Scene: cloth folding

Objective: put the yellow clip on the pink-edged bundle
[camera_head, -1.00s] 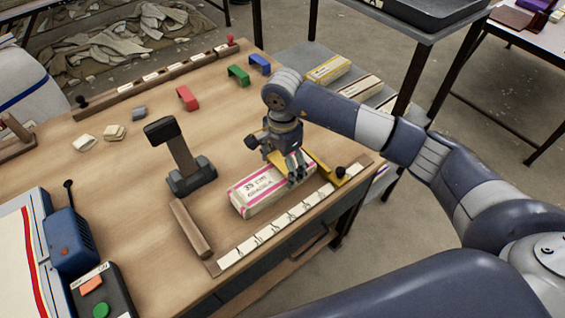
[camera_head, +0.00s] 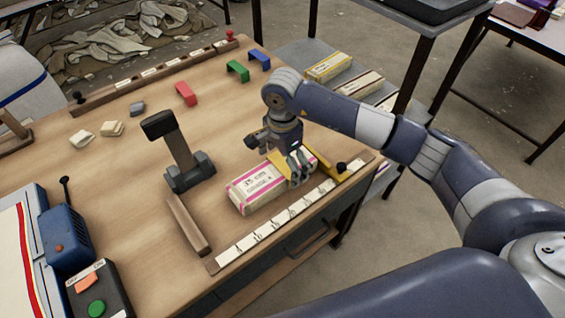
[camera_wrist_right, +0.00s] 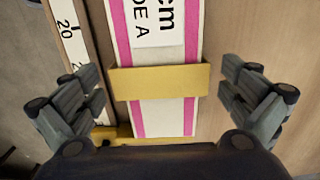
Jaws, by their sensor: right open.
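The pink-edged bundle (camera_head: 256,187) lies on the bench near its front right edge, a long white block with pink stripes and a printed label. The yellow clip (camera_wrist_right: 160,82) spans the bundle (camera_wrist_right: 160,119) from edge to edge in the right wrist view. My right gripper (camera_head: 298,166) is over the bundle's far right end and partly hides the clip in the head view. In the wrist view the right gripper (camera_wrist_right: 160,100) is open, one finger on each side of the bundle and clear of the clip. My left gripper is not in view.
A yellow slide piece (camera_head: 340,175) with a black knob and a numbered rule (camera_head: 262,234) lie beside the bundle. A dark post stand (camera_head: 188,172) is to the left. Red (camera_head: 186,94), green (camera_head: 238,70) and blue (camera_head: 260,60) clips stand farther back.

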